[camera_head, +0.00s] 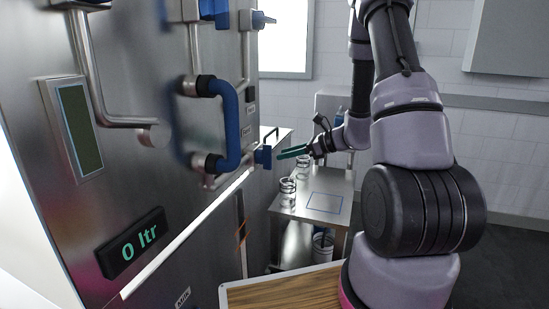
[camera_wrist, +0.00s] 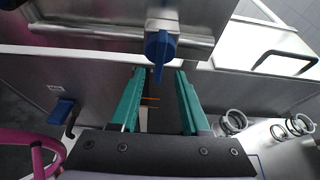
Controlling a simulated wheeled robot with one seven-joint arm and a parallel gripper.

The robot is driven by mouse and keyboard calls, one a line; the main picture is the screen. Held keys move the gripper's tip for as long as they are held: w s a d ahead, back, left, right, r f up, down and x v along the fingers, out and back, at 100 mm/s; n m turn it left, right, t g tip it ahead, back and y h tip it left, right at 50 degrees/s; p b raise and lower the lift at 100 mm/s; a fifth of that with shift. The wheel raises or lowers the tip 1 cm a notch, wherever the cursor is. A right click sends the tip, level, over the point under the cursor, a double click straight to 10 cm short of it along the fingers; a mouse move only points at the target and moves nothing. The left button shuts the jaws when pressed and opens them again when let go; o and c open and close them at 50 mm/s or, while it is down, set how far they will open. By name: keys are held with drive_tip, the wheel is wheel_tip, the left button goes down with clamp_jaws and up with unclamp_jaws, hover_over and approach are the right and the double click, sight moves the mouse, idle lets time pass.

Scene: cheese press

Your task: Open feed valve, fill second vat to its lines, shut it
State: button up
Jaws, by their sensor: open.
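A blue valve handle (camera_head: 263,156) sits on a steel pipe at the machine's side. In the wrist view the blue handle (camera_wrist: 158,47) points down toward the gap between my fingers. My gripper (camera_head: 281,154) has teal fingers and is open and empty, just right of that handle in the head view. In the wrist view my gripper (camera_wrist: 158,78) shows both fingers apart, with the handle just beyond the tips. A dark display (camera_head: 137,243) reads "0 ltr". A narrow slot with orange lines (camera_head: 241,231) is on the steel front; orange lines (camera_wrist: 150,101) also show between my fingers.
A blue U-shaped hose (camera_head: 232,125) stands out from the steel machine (camera_head: 60,200). Another blue lever (camera_wrist: 61,112) is at left in the wrist view. Glass jars (camera_head: 287,193) stand on a steel table with a blue square outline (camera_head: 325,202). A wooden board (camera_head: 290,292) is in front.

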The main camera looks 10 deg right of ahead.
drive_tip(key=shift+v, duration=1.9)
drive_tip(key=s+a+r+n+g+h, duration=0.2)
drive_tip(key=s+a+r+n+g, duration=0.4)
drive_tip(key=s+r+n, duration=0.55)
drive_tip(key=s+d+r+n+t+h, duration=0.3)
drive_tip(key=s+r+n+t+h, duration=0.2)
drive_tip(key=s+r+n+h, duration=0.2)
drive_tip(key=s+r+n, duration=0.2)
drive_tip(key=s+r, duration=0.2)
drive_tip(key=shift+t, duration=0.3)
drive_tip(key=shift+d+r, duration=0.1)
